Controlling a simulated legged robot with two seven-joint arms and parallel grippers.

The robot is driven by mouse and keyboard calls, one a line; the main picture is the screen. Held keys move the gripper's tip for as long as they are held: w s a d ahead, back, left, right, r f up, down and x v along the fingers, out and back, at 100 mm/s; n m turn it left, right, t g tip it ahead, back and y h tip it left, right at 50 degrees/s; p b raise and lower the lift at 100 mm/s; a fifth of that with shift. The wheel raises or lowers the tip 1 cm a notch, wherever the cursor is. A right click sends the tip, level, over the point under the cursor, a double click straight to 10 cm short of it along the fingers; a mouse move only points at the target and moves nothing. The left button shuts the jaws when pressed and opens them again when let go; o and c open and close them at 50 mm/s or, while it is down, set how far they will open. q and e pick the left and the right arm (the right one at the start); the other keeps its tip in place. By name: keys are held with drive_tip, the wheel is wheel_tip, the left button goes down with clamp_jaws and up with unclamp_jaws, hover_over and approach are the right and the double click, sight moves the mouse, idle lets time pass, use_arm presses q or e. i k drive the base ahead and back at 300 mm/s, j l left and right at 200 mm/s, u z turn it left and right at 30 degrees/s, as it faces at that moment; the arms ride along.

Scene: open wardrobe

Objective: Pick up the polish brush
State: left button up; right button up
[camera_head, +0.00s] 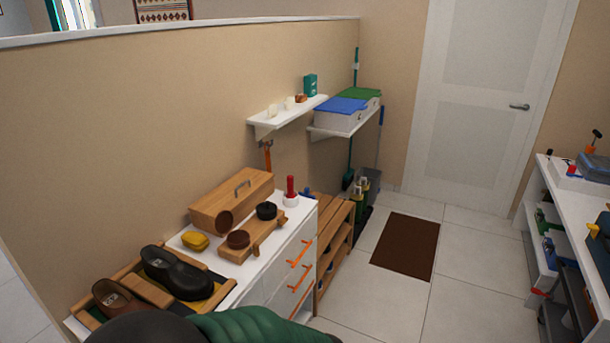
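No brush can be told for certain at this size. On the white cabinet top, a wooden stand (262,238) bears a brown round piece (238,239) and a black round piece (267,210). Another brown round piece (225,222) is by the near end of a wooden box (232,204) with a handle. Any of these could be the polish brush or a polish tin; I cannot tell which. A yellow item (195,241) lies to their left. Neither gripper shows. A dark and green rounded shape at the bottom edge hides part of the cabinet's near end.
A wooden tray (219,294) with a black shoe (178,272) and a brown shoe (118,300) is at the cabinet's near end. A red-topped bottle (291,190) stands at the far end. A white workbench (568,194) is at right. The tiled floor between is clear around a brown mat (404,246).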

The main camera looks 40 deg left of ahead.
sight(291, 194)
drive_tip(key=i+j+u, duration=0.1)
drive_tip(key=i+u, duration=0.15)
drive_tip(key=i, duration=0.55)
drive_tip(key=i+u, duration=0.3)
drive_tip(key=i, duration=0.5)
